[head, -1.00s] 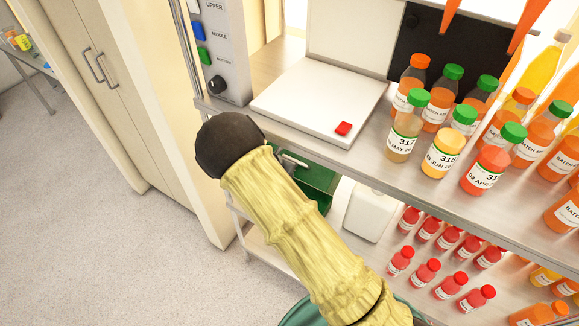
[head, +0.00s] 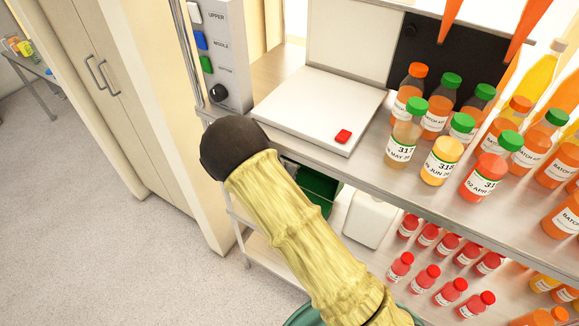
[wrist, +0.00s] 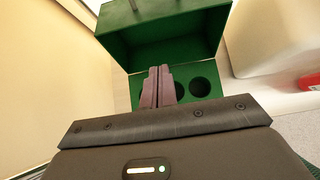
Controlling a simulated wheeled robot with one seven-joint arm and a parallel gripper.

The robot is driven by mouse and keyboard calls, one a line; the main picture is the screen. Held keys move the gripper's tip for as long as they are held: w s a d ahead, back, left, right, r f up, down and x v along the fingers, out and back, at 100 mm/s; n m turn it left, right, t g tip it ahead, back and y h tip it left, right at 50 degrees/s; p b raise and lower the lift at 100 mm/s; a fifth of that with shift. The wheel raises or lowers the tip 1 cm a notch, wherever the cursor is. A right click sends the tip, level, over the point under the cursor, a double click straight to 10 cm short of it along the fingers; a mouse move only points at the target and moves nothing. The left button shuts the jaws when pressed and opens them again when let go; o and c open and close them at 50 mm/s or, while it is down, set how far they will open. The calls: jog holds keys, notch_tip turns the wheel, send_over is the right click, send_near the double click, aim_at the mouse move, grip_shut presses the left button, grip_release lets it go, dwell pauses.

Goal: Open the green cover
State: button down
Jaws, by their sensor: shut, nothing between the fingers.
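The green cover (wrist: 165,35) fills the top of the wrist view, with part of a grey handle (wrist: 133,5) at its upper edge. Below it a green panel with round dark holes (wrist: 205,87) shows; I cannot tell exactly how far the cover stands open. My gripper (wrist: 159,70) is shut and empty, its mauve fingers in front of the holed panel near the cover's lower edge. I cannot tell whether they touch it. In the head view the green box (head: 318,187) sits under the steel shelf, partly hidden by my arm, which hides the gripper too.
The steel shelf (head: 370,165) overhangs the green box. A white jug (head: 370,218) stands just right of it, with small red bottles (head: 425,277) beyond. A white scale (head: 315,105) and juice bottles (head: 440,160) stand above. Open floor lies left.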

jog(key=v, duration=0.6)
jog(key=shift+s+r+b, duration=0.15)
jog(key=shift+s+b, duration=0.05)
jog(key=shift+b, duration=0.25)
jog(key=shift+a, duration=0.1)
